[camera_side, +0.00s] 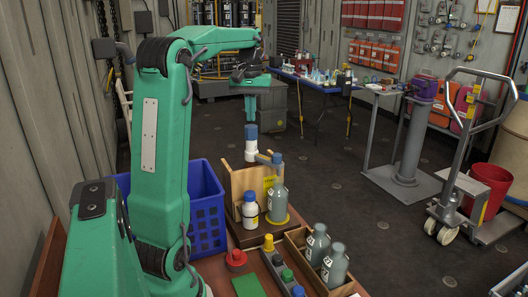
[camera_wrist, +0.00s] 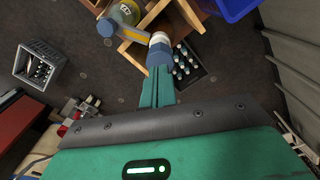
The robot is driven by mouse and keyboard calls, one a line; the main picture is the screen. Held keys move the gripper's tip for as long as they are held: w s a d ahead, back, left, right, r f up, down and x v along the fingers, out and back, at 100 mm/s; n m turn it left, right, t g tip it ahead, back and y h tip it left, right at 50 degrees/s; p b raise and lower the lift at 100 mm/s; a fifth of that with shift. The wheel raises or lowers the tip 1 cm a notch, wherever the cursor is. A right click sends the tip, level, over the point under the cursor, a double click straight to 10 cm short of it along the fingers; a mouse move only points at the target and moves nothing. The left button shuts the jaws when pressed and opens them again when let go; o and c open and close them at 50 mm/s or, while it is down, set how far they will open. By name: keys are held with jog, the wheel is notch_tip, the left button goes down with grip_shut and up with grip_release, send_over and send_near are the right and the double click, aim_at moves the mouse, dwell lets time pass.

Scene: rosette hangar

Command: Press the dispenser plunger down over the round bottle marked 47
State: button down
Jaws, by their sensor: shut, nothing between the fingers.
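The dispenser plunger has a blue cap (camera_side: 251,131) on a white cylinder (camera_side: 251,151), beside a wooden stand (camera_side: 239,180). In the wrist view its blue cap (camera_wrist: 157,57) lies at my fingertips. A grey-blue arm (camera_side: 268,159) reaches from the dispenser over a grey round bottle (camera_side: 278,182) that stands on a yellow disc (camera_side: 294,219). The wrist view shows that bottle from above (camera_wrist: 127,12); its mark is too small to read. My gripper (camera_side: 250,121) is shut, empty and points down right over the cap. I cannot tell whether it touches.
A white bottle with a blue cap (camera_side: 250,211) stands left of the grey bottle. A wooden crate (camera_side: 296,240) holds grey bottles (camera_side: 317,243) at the front. A blue basket (camera_side: 205,212) stands left. Coloured knobs (camera_side: 236,258) line the near table.

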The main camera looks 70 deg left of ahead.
aim_at(251, 126)
jog(key=shift+f, duration=0.2)
jog(key=shift+f, duration=1.45)
dwell(0.4)
jog(key=shift+r, duration=3.6)
